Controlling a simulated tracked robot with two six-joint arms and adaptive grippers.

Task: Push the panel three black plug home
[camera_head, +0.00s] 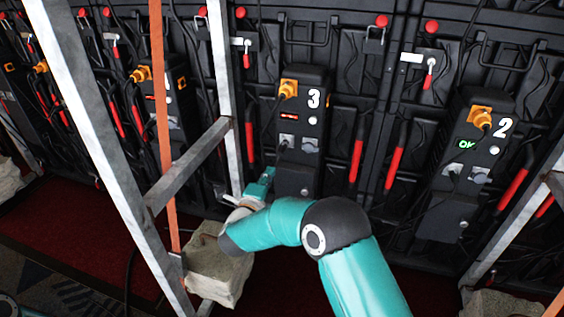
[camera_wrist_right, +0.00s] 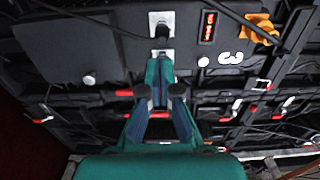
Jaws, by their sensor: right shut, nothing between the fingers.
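Panel three (camera_head: 313,160) is a black box marked with a white 3, with a lit red display. Its black plug (camera_head: 285,144) sits at a light grey socket plate on the left of the panel, with a black cable. In the right wrist view the black plug (camera_wrist_right: 161,27) stands at its plate just beyond my fingertips. I cannot tell how deep it sits. My left gripper is out of view.
Panel two (camera_head: 440,215) at the right shows a green OK. An orange connector (camera_head: 289,86) tops panel three. A metal frame (camera_head: 95,130) with an orange strap (camera_head: 161,120) stands left of my right arm. A stone block (camera_head: 218,270) lies below my right wrist.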

